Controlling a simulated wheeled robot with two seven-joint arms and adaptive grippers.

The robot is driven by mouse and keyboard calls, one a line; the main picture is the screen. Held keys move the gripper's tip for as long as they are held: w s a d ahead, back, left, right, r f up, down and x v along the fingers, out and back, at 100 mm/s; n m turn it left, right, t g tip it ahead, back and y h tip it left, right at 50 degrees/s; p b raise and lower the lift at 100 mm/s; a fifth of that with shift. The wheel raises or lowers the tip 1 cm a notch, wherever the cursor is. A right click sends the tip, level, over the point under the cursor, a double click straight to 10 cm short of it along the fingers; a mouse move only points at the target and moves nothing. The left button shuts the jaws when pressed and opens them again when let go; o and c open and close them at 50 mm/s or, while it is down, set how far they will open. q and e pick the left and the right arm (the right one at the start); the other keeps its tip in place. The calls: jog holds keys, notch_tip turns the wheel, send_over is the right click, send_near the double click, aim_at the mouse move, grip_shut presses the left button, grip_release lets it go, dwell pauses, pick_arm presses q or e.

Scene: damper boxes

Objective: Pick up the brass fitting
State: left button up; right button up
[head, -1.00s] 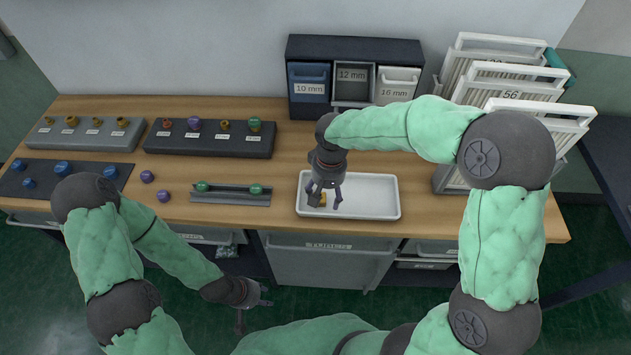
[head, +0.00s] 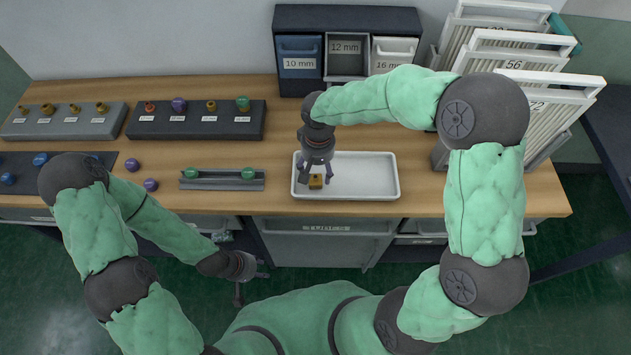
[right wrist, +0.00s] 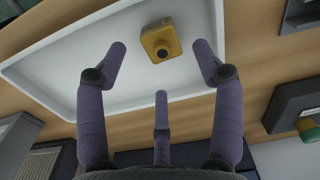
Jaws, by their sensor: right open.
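The brass fitting (head: 316,181) lies in the left part of the white tray (head: 366,191). In the right wrist view the fitting (right wrist: 160,40) is a yellow square block with a dark round top, lying on the tray's white floor. My right gripper (head: 317,178) is over the tray's left end, pointing down above the fitting. In the right wrist view its three purple fingers (right wrist: 160,65) are spread apart, with the fitting just beyond the tips and nothing between them. My left gripper (head: 250,280) hangs in front of the bench over the floor; its finger state is unclear.
A grooved rail (head: 222,184) with two green parts lies left of the tray. Behind it a dark rack (head: 196,131) and a grey rack (head: 62,129) hold small fittings. A drawer box (head: 347,20) stands at the back, and white-framed filters (head: 540,103) stand at right.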

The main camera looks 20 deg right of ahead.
aim_at(315, 177)
jog(key=f, duration=0.1)
jog(key=f+b, duration=0.1)
jog(key=f, duration=0.2)
jog(key=shift+s+a+f, duration=0.1)
jog(key=shift+s+a, duration=0.05)
jog(key=shift+a, duration=0.1)
jog(key=c, duration=1.4)
jog(key=shift+o, duration=0.2)
jog(key=shift+r, duration=0.2)
